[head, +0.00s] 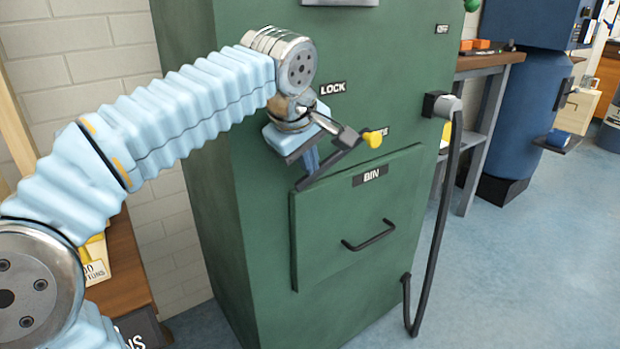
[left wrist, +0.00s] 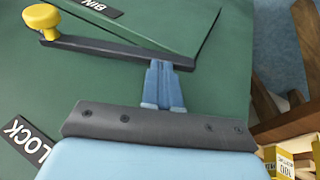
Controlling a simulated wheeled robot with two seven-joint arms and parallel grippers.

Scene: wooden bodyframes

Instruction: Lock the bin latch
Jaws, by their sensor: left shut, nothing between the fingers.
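The bin latch (head: 335,162) is a dark flat bar with a yellow knob (head: 373,138) on the front of a green cabinet, just above the bin door (head: 330,215). In the head view it slants up to the right, with its knob beside a partly hidden label ending in E. The LOCK label (head: 333,88) is higher up. My left gripper (head: 312,163) is shut and empty. In the left wrist view its blue fingertips (left wrist: 162,68) are at the bar (left wrist: 110,48), near the end away from the knob (left wrist: 41,17); I cannot tell whether they touch. My right gripper is out of view.
The bin door has a dark handle (head: 368,236). A black hose (head: 445,220) hangs down the cabinet's right side. A workbench (head: 490,62) and a blue machine (head: 520,110) stand to the right. Shelving with yellow boxes (head: 97,262) is at the left. Floor is clear at the right.

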